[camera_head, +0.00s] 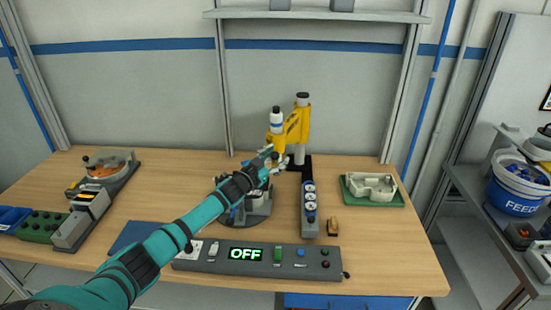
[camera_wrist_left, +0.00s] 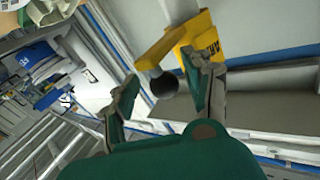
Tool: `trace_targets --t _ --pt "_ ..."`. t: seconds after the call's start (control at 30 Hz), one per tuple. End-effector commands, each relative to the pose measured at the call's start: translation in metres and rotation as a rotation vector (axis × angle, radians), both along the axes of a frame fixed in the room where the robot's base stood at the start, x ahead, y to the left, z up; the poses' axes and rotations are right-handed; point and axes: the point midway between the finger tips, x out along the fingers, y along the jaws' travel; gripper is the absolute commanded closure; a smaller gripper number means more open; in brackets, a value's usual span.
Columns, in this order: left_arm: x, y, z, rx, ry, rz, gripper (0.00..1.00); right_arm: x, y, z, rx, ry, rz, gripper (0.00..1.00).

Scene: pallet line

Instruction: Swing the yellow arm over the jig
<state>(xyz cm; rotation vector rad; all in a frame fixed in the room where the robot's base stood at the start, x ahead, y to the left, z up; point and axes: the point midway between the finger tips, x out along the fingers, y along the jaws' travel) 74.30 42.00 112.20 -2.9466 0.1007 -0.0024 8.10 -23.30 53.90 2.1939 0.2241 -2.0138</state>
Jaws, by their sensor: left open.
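My left gripper (camera_head: 271,156) is open just in front of and below that end. In the left wrist view the yellow arm (camera_wrist_left: 184,40) shows beyond the spread fingers of my left gripper (camera_wrist_left: 162,72), its dark round end between them. I cannot tell whether a finger touches it. A round grey fixture (camera_head: 256,208), seemingly the jig, sits below my gripper, partly hidden by my arm. My right gripper is out of view.
A control panel (camera_head: 215,263) reading OFF lies along the front. A column of round dials (camera_head: 309,205) stands right of the fixture. A green tray (camera_head: 398,198) with a grey casting is farther right. A turntable device (camera_head: 107,165) and bins are at left.

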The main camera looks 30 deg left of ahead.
Motion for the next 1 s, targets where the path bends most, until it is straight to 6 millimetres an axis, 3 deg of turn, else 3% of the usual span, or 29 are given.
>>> trace_targets --t 0.27,0.7,1.0 --pt "-0.010 0.001 0.001 -0.001 -0.002 0.000 0.49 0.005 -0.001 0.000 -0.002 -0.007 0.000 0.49" --pt "-0.087 0.007 -0.001 0.000 0.002 0.000 0.49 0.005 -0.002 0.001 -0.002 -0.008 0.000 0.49" --pt "-0.118 0.009 0.000 -0.001 0.000 0.001 0.49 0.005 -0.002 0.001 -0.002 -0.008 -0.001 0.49"
